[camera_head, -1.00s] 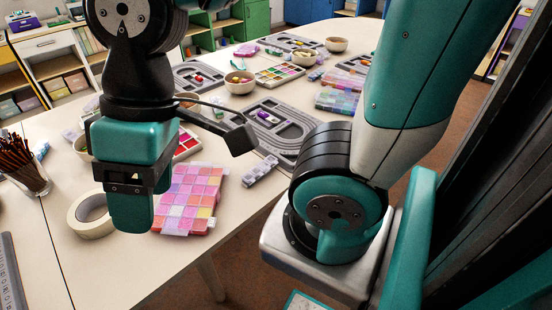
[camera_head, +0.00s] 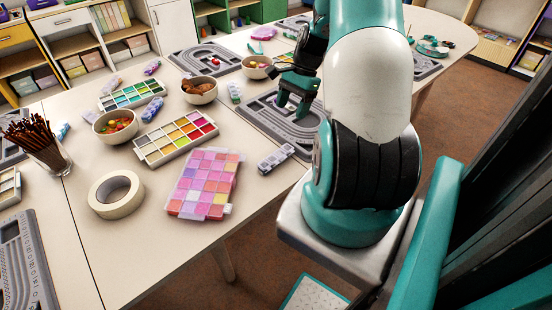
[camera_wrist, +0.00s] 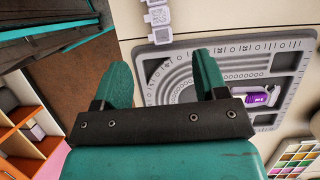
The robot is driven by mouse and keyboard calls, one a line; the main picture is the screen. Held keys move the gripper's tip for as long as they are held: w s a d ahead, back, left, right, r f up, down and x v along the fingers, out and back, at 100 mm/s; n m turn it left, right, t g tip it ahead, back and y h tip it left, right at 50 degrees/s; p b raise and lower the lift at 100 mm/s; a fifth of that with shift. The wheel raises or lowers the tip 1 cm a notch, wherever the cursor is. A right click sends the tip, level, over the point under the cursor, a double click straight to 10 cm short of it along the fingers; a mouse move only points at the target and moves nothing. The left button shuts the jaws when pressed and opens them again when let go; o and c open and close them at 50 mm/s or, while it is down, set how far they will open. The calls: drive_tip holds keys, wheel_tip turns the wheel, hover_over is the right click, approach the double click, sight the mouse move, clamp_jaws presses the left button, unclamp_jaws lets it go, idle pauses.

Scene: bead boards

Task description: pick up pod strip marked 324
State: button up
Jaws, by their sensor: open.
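A pale pod strip (camera_head: 276,159) lies on the table near the front edge, beside the grey bead board (camera_head: 255,122). Its marking is too small to read. In the wrist view a pale pod strip (camera_wrist: 158,22) shows at the top, just beyond and between my fingers. My gripper (camera_head: 293,104) is open and empty above the bead board in the head view. In the wrist view my gripper (camera_wrist: 162,65) has its two teal fingers apart. Other pod strips (camera_head: 235,92) and (camera_head: 152,67) lie farther back, their marks unreadable.
A pink bead case (camera_head: 203,183), a tape roll (camera_head: 116,194) and a palette of paints (camera_head: 176,138) stand to the left. Bowls (camera_head: 115,126) are behind them. A purple-and-white item (camera_wrist: 258,97) lies in the board. The table's front edge is close to the strip.

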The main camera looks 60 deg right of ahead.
drive_tip(key=p, duration=0.1)
approach(276, 156)
drive_tip(key=x, duration=0.4)
drive_tip(key=shift+w+f, duration=0.15)
drive_tip(key=shift+f, duration=0.2)
drive_tip(key=shift+p+x, duration=0.6)
drive_tip(key=shift+x, duration=2.1)
drive_tip(key=shift+a, duration=0.1)
drive_tip(key=c, duration=0.8)
